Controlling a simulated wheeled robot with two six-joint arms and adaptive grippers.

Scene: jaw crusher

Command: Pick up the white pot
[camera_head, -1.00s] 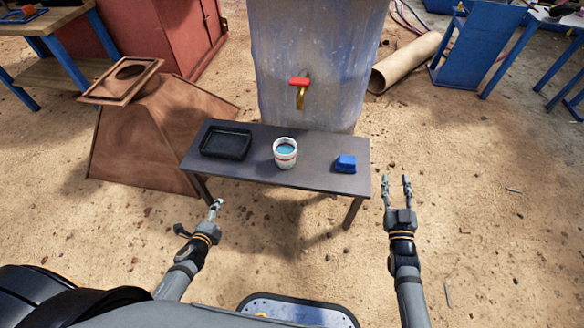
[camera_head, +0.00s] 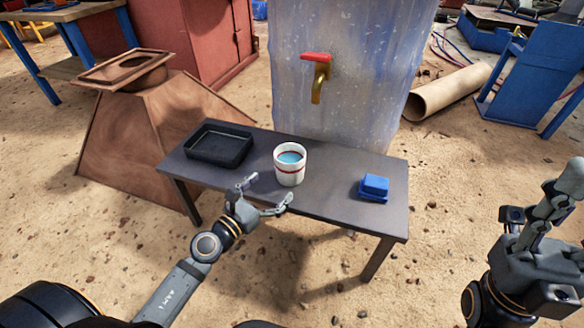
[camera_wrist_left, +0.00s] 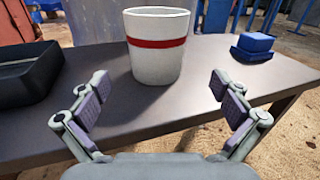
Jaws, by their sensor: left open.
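The white pot (camera_head: 289,166) with a red band stands upright on the dark table, between the black tray and the blue block, with bluish content inside. It also shows in the left wrist view (camera_wrist_left: 157,62), straight ahead of the fingers. My left gripper (camera_head: 266,190) is open and empty at the table's front edge, just short of the pot and apart from it. In the left wrist view its fingers (camera_wrist_left: 160,105) are spread wider than the pot. My right gripper (camera_head: 545,215) is at the right edge, away from the table; its finger gap is unclear.
A black tray (camera_head: 219,147) lies left of the pot and a blue block (camera_head: 374,187) lies right on the table (camera_head: 330,207). A blue-white tank (camera_head: 345,90) with a red-handled tap (camera_head: 318,75) stands behind. A rusty hopper (camera_head: 140,140) is at left.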

